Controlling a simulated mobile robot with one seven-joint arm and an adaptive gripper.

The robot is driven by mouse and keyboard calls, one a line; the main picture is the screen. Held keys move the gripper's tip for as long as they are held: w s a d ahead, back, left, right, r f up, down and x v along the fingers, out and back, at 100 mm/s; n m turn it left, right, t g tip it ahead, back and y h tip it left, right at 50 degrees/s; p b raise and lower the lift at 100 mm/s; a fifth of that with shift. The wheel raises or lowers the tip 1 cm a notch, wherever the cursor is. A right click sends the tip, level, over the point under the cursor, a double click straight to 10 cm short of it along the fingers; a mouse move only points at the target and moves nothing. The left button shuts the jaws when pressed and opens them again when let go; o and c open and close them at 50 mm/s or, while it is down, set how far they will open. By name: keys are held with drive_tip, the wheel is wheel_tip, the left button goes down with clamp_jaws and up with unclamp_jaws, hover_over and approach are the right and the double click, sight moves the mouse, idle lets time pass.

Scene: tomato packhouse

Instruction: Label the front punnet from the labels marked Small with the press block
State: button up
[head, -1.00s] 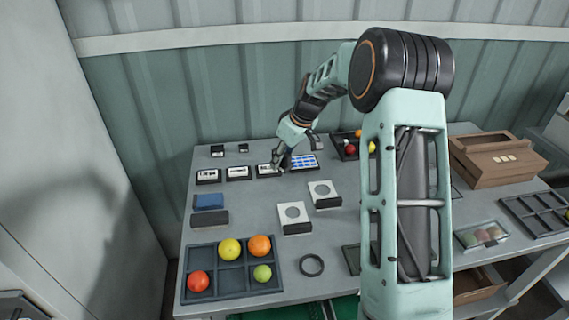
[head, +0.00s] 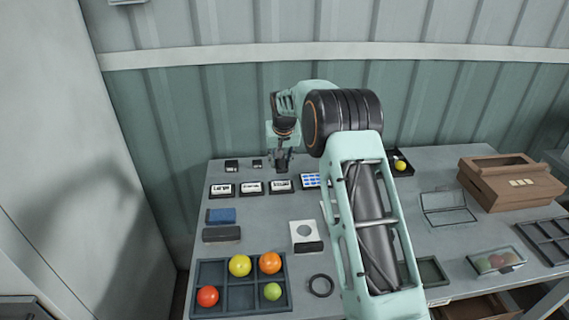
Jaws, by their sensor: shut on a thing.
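My gripper (head: 281,168) points down just above and behind the label holders at the back of the table. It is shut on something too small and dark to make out. The nearest holder (head: 281,187) is third in the row, with print too small to read surely. The first holder (head: 222,190) seems to read Large; the second holder (head: 251,187) is unclear. A clear punnet (head: 497,262) with several round fruits sits closed at the front right. An open, empty clear punnet (head: 447,208) stands behind it. I cannot surely identify the press block.
A blue block (head: 221,216) and dark block (head: 222,234) lie at left. A compartment tray (head: 232,279) holds coloured fruits, near a black ring (head: 321,286) and a white-topped device (head: 306,236). A wooden box (head: 510,182) stands at right. My arm hides the table's middle.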

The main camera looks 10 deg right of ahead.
sight(281, 181)
drive_tip(key=shift+w+f+b, duration=0.1)
drive_tip(key=shift+f+b, duration=1.6)
drive_tip(key=shift+f, duration=1.3)
drive_tip(key=shift+f+b, duration=0.4)
drive_tip(key=shift+f, duration=0.15)
drive_tip(key=shift+r, duration=0.1)
drive_tip(key=shift+r+p, duration=1.95)
drive_tip(key=shift+r, duration=1.55)
